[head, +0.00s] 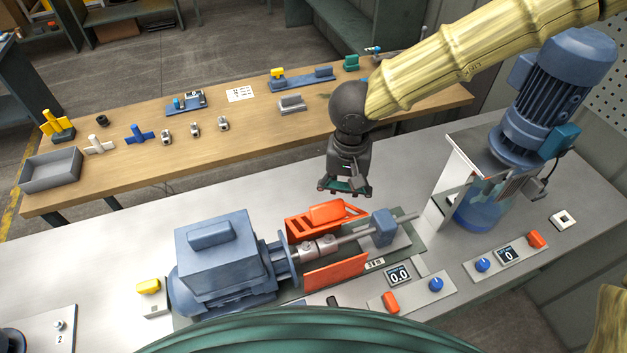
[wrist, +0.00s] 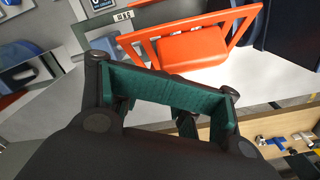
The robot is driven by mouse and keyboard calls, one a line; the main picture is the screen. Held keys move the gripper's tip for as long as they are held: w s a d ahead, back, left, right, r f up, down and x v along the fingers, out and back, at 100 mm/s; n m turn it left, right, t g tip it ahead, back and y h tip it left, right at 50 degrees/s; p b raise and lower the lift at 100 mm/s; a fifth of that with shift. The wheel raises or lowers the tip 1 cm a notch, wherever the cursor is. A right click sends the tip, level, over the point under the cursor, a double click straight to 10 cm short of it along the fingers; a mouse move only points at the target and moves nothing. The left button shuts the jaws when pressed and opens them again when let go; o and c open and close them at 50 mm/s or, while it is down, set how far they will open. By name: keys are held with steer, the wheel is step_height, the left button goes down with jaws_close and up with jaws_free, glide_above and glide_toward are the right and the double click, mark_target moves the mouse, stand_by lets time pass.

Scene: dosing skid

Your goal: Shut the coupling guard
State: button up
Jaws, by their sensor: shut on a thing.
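The coupling guard (head: 315,217) is an orange, windowed cover with a solid raised block. It stands swung open on the far side of the shaft, leaving the coupling (head: 318,248) bare. The guard also shows at the top of the wrist view (wrist: 192,47). My gripper (head: 345,188) points down above and behind the guard, apart from it as far as I can see. In the wrist view my gripper (wrist: 165,95) shows dark links and a green band across them. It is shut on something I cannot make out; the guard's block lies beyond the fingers.
A blue motor (head: 225,260) stands left of the coupling, and a blue bearing block (head: 382,228) right of it. An orange panel (head: 335,271) is on the near side. A pump unit (head: 545,110) stands at right. The bench behind holds small parts.

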steer(key=shift+r, duration=2.55)
